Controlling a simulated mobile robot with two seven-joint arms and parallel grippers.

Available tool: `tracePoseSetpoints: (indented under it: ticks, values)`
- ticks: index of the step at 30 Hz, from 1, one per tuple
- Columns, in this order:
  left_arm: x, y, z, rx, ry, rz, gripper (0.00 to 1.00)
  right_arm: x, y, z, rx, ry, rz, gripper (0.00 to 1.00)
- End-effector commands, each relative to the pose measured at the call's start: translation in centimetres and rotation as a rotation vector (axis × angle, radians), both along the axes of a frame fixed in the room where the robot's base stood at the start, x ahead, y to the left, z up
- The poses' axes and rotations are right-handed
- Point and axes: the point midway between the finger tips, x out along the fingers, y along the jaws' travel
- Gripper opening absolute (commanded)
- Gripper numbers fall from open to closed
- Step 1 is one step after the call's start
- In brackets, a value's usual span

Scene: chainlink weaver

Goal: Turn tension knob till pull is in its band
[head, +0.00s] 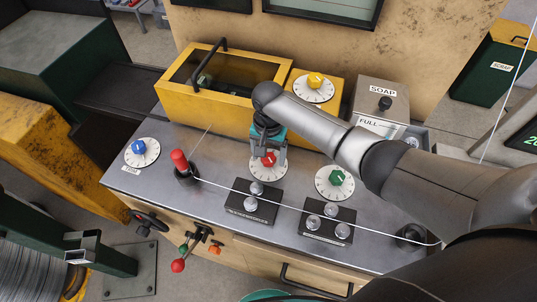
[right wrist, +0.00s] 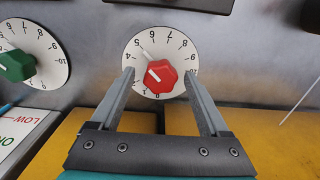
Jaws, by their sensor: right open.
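A red faceted knob (head: 268,159) sits on a white numbered dial (head: 257,172) on the grey console top. My right gripper (head: 269,155) reaches down over it from behind. In the right wrist view the red knob (right wrist: 160,76) lies between the fingertips of the open right gripper (right wrist: 160,73), one finger on each side. A green knob (head: 336,178) and a blue knob (head: 139,147) have similar dials, and a yellow knob (head: 315,80) is on the yellow housing. I cannot read which is the tension knob. My left gripper is not in view.
A white line runs from the red-tipped post (head: 180,162) across the console. Two black blocks with silver studs (head: 252,200) (head: 327,222) stand in front of the dials. The yellow housing (head: 182,93) and SOAP box (head: 383,97) stand behind. A display (head: 524,140) with green digits is cut off at right.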

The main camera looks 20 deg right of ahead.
Motion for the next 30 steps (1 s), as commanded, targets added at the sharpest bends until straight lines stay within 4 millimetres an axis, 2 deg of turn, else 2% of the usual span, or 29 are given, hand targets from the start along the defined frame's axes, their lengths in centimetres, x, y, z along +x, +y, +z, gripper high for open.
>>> tracePoseSetpoints:
  ticks: [6,27,30]
  values:
    - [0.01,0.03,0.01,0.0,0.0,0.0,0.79,0.03,0.02,0.03,0.001,-0.001,0.0,0.78]
    - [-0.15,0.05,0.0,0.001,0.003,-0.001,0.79,0.03,-0.02,0.06,-0.001,-0.001,0.0,0.0]
    - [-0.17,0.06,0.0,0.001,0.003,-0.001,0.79,0.03,-0.02,0.06,0.0,0.0,0.0,0.0]
